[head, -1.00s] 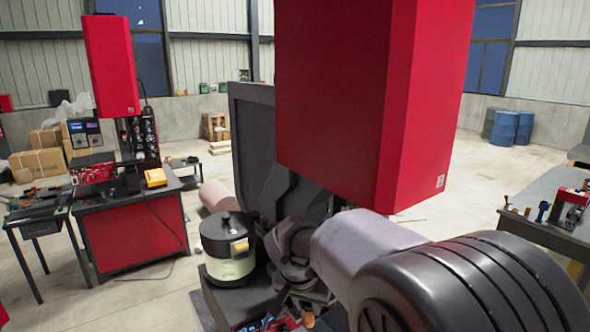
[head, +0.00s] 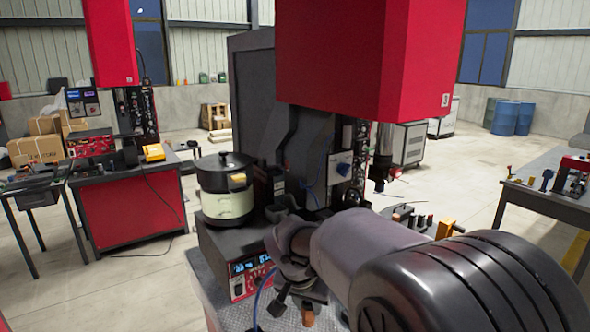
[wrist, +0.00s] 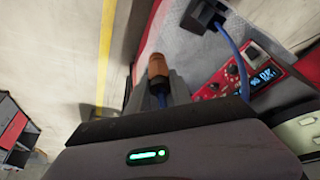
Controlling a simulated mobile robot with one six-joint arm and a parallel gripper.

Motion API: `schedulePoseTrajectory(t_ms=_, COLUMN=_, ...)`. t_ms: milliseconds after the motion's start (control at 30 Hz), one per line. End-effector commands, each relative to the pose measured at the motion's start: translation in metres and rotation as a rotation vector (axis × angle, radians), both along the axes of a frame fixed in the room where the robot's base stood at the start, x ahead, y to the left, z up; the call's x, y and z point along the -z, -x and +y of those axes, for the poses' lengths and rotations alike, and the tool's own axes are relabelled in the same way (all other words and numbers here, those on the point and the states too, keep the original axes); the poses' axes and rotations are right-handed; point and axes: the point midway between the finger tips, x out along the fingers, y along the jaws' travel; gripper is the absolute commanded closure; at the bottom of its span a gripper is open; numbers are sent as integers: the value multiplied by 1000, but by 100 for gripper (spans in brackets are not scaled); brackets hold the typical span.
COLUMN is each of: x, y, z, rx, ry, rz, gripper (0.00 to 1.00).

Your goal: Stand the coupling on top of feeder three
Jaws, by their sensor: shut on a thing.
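My gripper (wrist: 162,88) is shut on a brown, copper-coloured cylinder, the coupling (wrist: 157,66), with a blue part showing between the fingers. In the head view the coupling (head: 308,315) shows small at the bottom, below my wrist. Feeder three looks to be the cream pot with a black lid (head: 226,188) on the machine marked 3. It stands upright on a dark base, up and to the left of my gripper.
A red control panel with blue digits (head: 250,278) is below the pot, with a blue cable near it. The big red housing (head: 365,55) hangs above the machine. A second red bench (head: 130,215) stands left and a grey table (head: 548,205) right. Open floor lies between.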

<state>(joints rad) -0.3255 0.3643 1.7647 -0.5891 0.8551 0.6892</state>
Motion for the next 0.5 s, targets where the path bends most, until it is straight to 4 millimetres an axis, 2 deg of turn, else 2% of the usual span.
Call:
schedulePoseTrajectory(t_ms=33, x=48, y=0, z=0, rx=0, ry=0, rz=-1, gripper=100)
schedulePoseTrajectory(t_ms=100, x=75, y=0, z=0, rx=0, ry=-1, rz=-1, gripper=100)
schedulePoseTrajectory(t_ms=200, x=94, y=1, z=-1, rx=-3, ry=-1, rz=-1, gripper=100)
schedulePoseTrajectory(t_ms=267, x=98, y=3, z=-6, rx=-17, ry=-1, rz=1, gripper=100)
schedulePoseTrajectory(t_ms=367, x=108, y=15, z=-26, rx=-85, ry=0, rz=2, gripper=100)
schedulePoseTrajectory(t_ms=500, x=134, y=42, z=-67, rx=-222, ry=-1, rz=2, gripper=100)
